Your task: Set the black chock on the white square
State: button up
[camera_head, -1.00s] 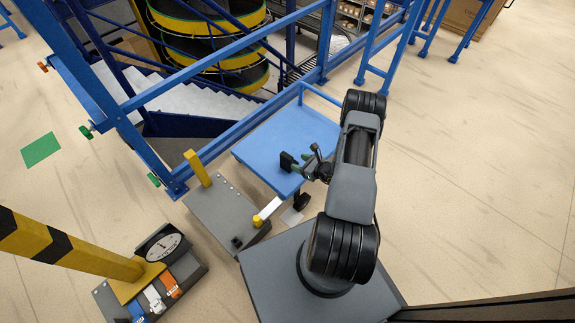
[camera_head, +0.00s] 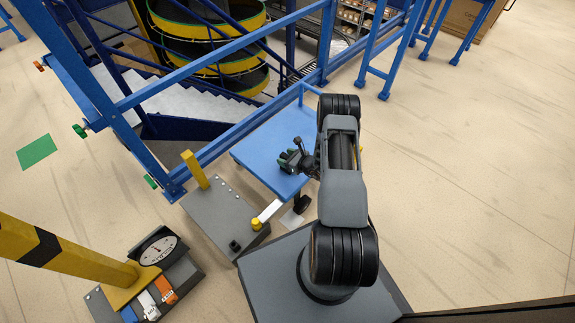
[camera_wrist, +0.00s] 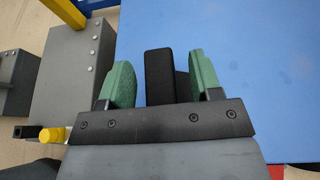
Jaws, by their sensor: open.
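The black chock (camera_wrist: 159,75) lies on the blue cart top (camera_wrist: 235,60). In the wrist view it stands between the two green finger pads of my gripper (camera_wrist: 165,80), with gaps on both sides. My gripper is open around it, not clamped on it. A pale whitish square (camera_head: 291,219) shows on the floor by the cart's near wheel, partly covered.
A grey plate with a yellow post (camera_head: 196,170) stands left of the cart, with a white bar (camera_head: 270,211) at its right end. Blue railing (camera_head: 225,142) runs behind the cart. A yellow-black post (camera_head: 70,255) stands front left. Floor at right is clear.

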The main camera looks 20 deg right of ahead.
grip_shut()
dwell(0.4)
